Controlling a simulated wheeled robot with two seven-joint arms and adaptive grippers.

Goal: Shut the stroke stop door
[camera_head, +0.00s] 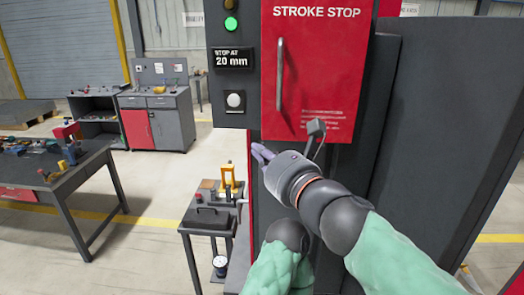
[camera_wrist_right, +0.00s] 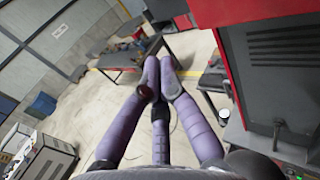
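The stroke stop door (camera_head: 335,70) is a red panel with white lettering and a vertical bar handle (camera_head: 280,75) near its left edge. It is at the upper middle of the head view. I cannot tell whether it is fully shut or slightly ajar. My right gripper (camera_head: 258,152) is just below the door's lower left corner, apart from the handle. In the wrist view its purple fingers (camera_wrist_right: 158,72) come together at the tips, with nothing seen between them. My left gripper is not visible.
A dark control panel (camera_head: 231,80) with a green light and a white button stands left of the door. A small table (camera_head: 208,228) with tools is below it. A workbench (camera_head: 95,165) stands at the left. Dark machine panels (camera_head: 440,130) fill the right side.

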